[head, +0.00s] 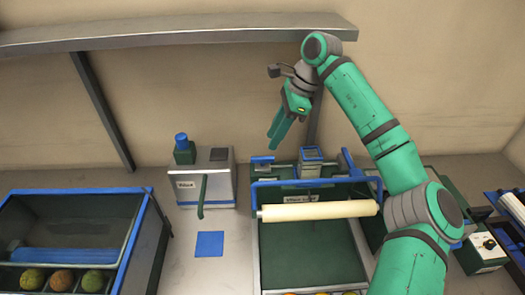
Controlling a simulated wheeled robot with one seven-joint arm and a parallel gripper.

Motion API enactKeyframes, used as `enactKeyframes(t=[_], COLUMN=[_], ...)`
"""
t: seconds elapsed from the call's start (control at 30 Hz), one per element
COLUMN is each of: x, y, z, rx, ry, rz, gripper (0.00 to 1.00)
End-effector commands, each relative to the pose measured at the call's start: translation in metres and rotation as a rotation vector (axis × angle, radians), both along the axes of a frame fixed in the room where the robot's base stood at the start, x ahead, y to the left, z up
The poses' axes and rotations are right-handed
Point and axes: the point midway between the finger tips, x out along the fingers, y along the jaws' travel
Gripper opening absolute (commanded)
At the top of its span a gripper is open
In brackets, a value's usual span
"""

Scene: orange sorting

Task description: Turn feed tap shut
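A grey box (206,178) with a small label stands on the counter, left of centre in the head view. A dark green lever (202,196) hangs down its front, and a blue cap on a green block (183,150) sits at its top left. I cannot tell for sure whether this lever is the feed tap. A white-topped box with a black knob (489,244) stands at the far right. My gripper (273,140) hangs in the air, above and to the right of the grey box, touching nothing. Its fingers point down and overlap, so their opening is unclear.
A blue-rimmed bin (130,240) with fruit along its front is at the left. A green tray with a cream roller (318,210) fills the centre. A shelf (170,36) crosses above. A blue square (209,244) lies on the counter before the grey box.

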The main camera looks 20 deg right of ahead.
Motion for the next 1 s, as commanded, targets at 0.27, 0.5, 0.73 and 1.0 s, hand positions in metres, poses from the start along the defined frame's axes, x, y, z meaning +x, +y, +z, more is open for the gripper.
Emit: enactKeyframes(t=[0.27, 0.5, 0.73, 1.0], x=[0.006, 0.009, 0.009, 0.009], y=[0.021, 0.03, 0.031, 0.031], z=[-0.046, -0.066, -0.069, -0.069], rx=[0.001, 0.0, 0.0, 0.0], ry=[0.001, 0.001, 0.0, 0.0], rz=[0.005, 0.006, 0.005, 0.005], gripper=[0.31, 0.31, 0.31, 0.0])
